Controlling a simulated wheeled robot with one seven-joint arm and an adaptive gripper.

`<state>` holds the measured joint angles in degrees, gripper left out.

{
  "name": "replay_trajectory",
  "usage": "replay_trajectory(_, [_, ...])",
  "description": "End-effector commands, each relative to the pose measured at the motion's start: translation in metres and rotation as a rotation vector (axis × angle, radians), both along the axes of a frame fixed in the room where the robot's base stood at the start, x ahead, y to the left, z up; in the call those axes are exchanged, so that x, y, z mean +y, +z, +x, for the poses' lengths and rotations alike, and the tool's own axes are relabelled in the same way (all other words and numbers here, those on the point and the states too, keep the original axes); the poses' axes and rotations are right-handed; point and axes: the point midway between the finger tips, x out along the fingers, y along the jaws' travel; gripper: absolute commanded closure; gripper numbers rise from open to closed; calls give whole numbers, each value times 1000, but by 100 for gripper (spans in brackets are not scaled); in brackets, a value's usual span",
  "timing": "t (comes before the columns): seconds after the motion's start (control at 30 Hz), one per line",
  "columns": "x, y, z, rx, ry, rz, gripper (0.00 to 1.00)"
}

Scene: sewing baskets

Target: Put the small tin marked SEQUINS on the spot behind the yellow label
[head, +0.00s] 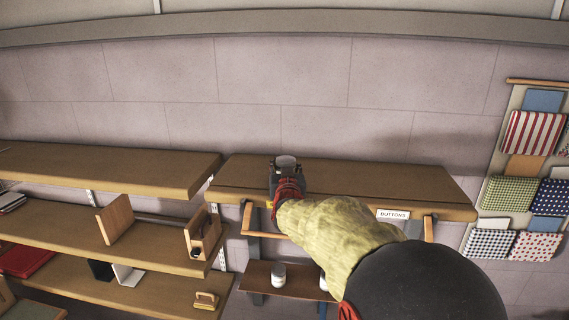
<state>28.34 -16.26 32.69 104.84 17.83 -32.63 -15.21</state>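My gripper (286,172) is at the upper shelf (350,182), left of its middle, with dark fingers on both sides of a small grey tin (286,161). The tin appears upright and gripped between the fingers. No marking on it can be read, so I cannot tell whether it is the SEQUINS one. I cannot tell whether its base touches the shelf. My arm hides part of the shelf's front edge. A white label reading BUTTONS (393,215) is on the shelf's front edge at the right.
Wooden shelves (100,170) with bookends and boxes stand at left. A fabric rack (520,165) hangs at right. The upper shelf's right part looks clear.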

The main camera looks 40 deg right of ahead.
Motion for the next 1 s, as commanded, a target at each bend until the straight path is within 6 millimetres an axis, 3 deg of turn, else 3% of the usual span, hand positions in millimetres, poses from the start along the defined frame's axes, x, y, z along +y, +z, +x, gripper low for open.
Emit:
replay_trajectory(0.3, [0,-3,0,-1,0,0,99])
replay_trajectory(0.33, [0,-3,0,1,0,1,69])
replay_trajectory(0.8, [0,-2,0,0,0,1,42])
replay_trajectory(1.0, [0,-2,0,0,0,1,42])
